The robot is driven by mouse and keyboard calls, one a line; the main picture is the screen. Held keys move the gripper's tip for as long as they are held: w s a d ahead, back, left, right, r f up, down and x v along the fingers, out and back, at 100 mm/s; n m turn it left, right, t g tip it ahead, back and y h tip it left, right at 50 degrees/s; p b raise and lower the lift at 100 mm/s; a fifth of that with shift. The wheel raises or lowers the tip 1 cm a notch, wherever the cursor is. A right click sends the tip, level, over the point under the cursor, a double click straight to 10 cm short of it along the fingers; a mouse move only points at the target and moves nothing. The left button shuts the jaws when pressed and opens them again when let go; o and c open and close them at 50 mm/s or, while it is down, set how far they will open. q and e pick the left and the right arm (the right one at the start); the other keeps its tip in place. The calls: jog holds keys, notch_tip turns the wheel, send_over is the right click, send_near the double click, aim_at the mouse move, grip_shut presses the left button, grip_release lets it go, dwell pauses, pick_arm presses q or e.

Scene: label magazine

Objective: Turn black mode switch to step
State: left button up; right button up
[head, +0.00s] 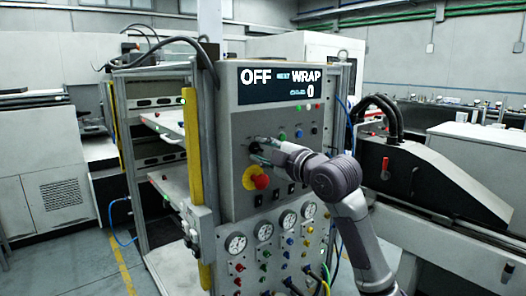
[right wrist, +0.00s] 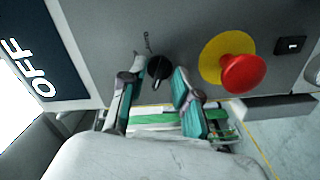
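The black mode switch (right wrist: 158,67) is a small round knob on the grey control panel (head: 228,190). In the right wrist view it sits between the two fingertips of my right gripper (right wrist: 159,74), one finger on each side. The fingers are apart; I cannot tell whether they touch the knob. In the head view my right gripper (head: 260,150) is at the panel's left part, above the red emergency button (head: 260,181), and hides the switch. The panel display (head: 279,83) reads OFF, with WRAP and 0 at its right. My left gripper is not in view.
The red button on its yellow disc (right wrist: 212,57) stands out close beside the right finger. Small coloured buttons (head: 299,134) lie right of the gripper, and gauges (head: 236,243) sit below. A yellow post (head: 193,150) stands at the panel's left edge.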

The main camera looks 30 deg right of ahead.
grip_shut()
jog(key=m+p, duration=0.3)
jog(key=m, duration=0.1)
jog(key=m+p, duration=0.2)
jog(key=m, duration=0.2)
jog(key=m+p, duration=0.4)
jog(key=m, duration=0.1)
jog(key=shift+p, duration=0.4)
jog(key=m+p, duration=0.2)
jog(key=m, duration=0.1)
jog(key=shift+f+m+p, duration=0.1)
jog(key=shift+m+p, duration=0.7)
jog(key=shift+m, duration=0.1)
